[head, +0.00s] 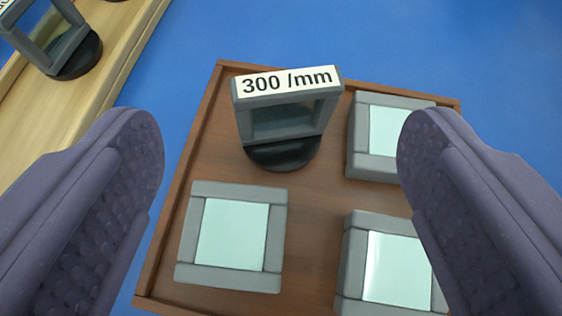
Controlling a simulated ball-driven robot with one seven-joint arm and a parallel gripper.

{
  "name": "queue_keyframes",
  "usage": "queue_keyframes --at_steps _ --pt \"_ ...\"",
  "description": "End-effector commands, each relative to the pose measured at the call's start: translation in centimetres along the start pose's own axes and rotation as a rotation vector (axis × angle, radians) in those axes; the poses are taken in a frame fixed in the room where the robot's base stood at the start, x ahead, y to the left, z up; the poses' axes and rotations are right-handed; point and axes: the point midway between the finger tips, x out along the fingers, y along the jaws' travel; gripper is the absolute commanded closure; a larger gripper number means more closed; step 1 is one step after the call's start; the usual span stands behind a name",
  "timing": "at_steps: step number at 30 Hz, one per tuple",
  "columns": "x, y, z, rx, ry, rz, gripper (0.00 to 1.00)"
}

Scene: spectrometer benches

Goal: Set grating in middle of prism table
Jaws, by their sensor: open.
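A grating (288,112) in a grey frame stands upright on a round black base in a brown wooden tray (168,243). Its white label reads "300 /mm". My gripper (280,150) is open, with one finger at the left and one at the right of the picture. The grating lies between the two fingers in the picture, apart from both, and nothing is held. The prism table is not in view.
Several grey-framed pale glass squares lie in the tray, at the front left (232,235), front right (395,268) and back right (388,130). Another framed piece (62,45) on a black base stands on a pale wooden board (110,75) at upper left. The blue surface (430,40) behind is clear.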

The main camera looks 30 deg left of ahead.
Motion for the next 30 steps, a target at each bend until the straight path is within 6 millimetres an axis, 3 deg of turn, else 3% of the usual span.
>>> queue_keyframes --at_steps 6,15,17,19,20,23,25,27,29,30 --pt "-3.0 0.0 -0.1 0.002 0.0 0.001 0.16" --pt "-3.4 0.1 -0.1 -0.003 0.0 0.002 0.16" --pt "-3.1 0.9 -0.8 -0.025 -0.002 0.021 0.16" --pt "-2.4 3.1 -3.1 -0.078 -0.008 0.078 0.16" --pt "-2.1 4.4 -4.7 -0.108 -0.012 0.115 0.16" --pt "-1.9 9.6 -13.0 -0.197 -0.011 0.289 0.16" --pt "-3.2 12.5 -20.9 -0.217 0.009 0.426 0.16" --pt "-6.0 13.8 -29.1 -0.191 0.042 0.542 0.16" --pt "-9.2 13.5 -35.8 -0.142 0.081 0.611 0.16" --pt "-11.7 12.6 -40.0 -0.101 0.109 0.641 0.16"
